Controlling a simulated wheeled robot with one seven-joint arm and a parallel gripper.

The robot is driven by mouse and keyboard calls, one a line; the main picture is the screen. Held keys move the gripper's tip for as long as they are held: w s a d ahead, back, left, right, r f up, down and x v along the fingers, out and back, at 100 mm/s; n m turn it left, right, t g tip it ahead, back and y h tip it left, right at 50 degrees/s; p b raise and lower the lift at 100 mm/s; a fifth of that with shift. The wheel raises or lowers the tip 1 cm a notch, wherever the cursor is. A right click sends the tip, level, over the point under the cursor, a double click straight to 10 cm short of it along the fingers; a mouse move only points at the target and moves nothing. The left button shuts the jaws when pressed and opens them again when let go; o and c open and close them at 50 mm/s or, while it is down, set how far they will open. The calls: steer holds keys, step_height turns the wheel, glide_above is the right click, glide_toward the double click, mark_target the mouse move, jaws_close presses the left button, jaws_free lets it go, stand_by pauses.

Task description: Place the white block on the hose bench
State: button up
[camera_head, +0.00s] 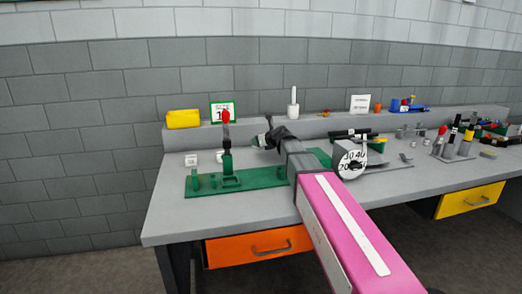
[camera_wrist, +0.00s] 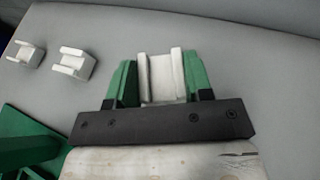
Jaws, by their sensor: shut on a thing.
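My gripper (camera_wrist: 160,88) has green fingers on both sides of a white block (camera_wrist: 162,76), a channel-shaped piece with raised side walls, and is shut on it. In the head view my gripper (camera_head: 264,141) is over the back part of the grey bench (camera_head: 175,222); the held block cannot be made out there. Two similar white blocks stand loose on the bench, one (camera_wrist: 74,62) nearer my gripper and one (camera_wrist: 26,54) farther left. Whether the held block touches the bench is unclear.
A green fixture plate (camera_head: 215,207) with a red-handled press lies left of my arm. A raised back ledge holds a yellow box (camera_head: 183,119) and a green-framed sign (camera_head: 222,112). The front left bench top is clear.

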steer(key=shift+w+d+f, duration=0.2)
steer(key=shift+w+f, duration=0.1)
steer(key=shift+w, duration=0.1)
steer(key=shift+f, duration=1.9)
steer(key=o, duration=0.9)
steer(key=shift+f, duration=0.1)
steer(key=shift+o, duration=0.2)
steer(key=v, duration=1.2)
